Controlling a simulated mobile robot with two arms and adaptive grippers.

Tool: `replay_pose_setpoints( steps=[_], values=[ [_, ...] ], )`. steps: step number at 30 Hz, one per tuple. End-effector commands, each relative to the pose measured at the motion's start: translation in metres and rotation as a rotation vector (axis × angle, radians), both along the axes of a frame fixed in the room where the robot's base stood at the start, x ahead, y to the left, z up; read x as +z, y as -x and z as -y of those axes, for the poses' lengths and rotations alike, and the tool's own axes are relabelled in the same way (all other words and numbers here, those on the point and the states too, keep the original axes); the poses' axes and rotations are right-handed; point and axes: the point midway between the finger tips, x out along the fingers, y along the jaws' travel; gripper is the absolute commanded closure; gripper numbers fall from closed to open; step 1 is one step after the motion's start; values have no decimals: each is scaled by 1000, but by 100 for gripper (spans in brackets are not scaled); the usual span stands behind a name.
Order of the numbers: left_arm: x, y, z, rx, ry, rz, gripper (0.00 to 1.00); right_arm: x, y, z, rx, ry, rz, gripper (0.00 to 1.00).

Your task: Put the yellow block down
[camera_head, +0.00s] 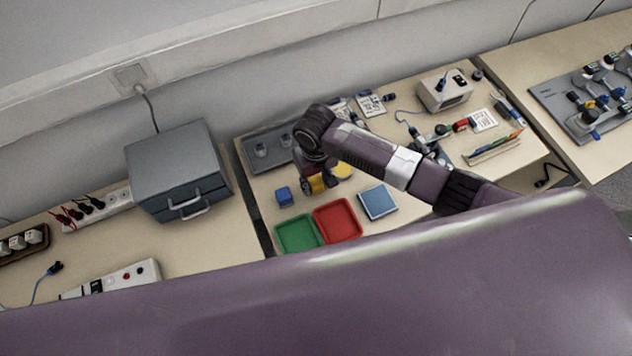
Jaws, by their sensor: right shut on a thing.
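My right gripper (313,186) points down over the middle table, its arm reaching in from the right. It is shut on the yellow block (318,184), which shows only in part between the dark fingers. I cannot tell whether the block touches the table. A blue block (284,197) sits just left of the gripper. A green tray (299,234) and a red tray (338,219) lie side by side in front of it, both empty. A blue square tray (378,202) lies to their right. My left gripper is not in view.
A grey plate (265,150) with small weights is at the back left. A grey case (178,170) stands on the left table. A white box device (444,91) and tools occupy the right side.

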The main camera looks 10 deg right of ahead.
Motion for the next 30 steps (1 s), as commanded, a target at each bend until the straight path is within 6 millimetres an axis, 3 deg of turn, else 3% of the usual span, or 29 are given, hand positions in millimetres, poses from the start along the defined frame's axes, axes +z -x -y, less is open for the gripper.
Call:
replay_pose_setpoints(
  steps=[17,18,21,30],
  values=[
    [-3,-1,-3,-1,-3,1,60,-16,3,1,-3,2,-5,90],
    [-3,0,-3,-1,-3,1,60,-17,3,1,-3,2,-6,66],
    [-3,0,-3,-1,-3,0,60,-17,4,1,-2,3,-8,55],
    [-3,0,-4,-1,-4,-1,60,-16,4,2,-1,4,-8,53]
  ],
)
